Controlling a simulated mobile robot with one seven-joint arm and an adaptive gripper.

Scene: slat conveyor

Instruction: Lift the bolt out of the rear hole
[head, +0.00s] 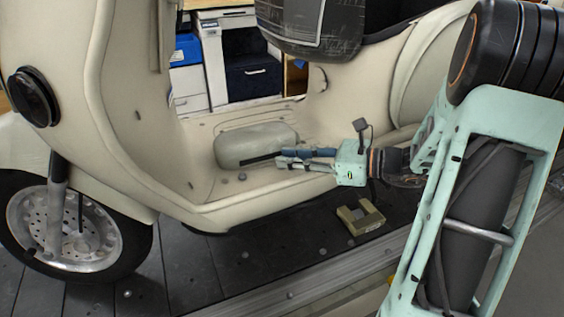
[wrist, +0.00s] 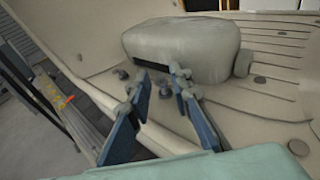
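My gripper (head: 279,157) reaches in from the right over the scooter's cream floorboard (head: 205,195), beside a rounded beige cover (head: 256,143). In the wrist view its two blue fingers (wrist: 159,78) are apart, with a visible gap between the tips. One also shows in the head view (head: 242,177). No open hole is visible.
The scooter stands on a dark slat conveyor (head: 190,275). An olive U-shaped block (head: 361,217) lies on the slats below my gripper.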

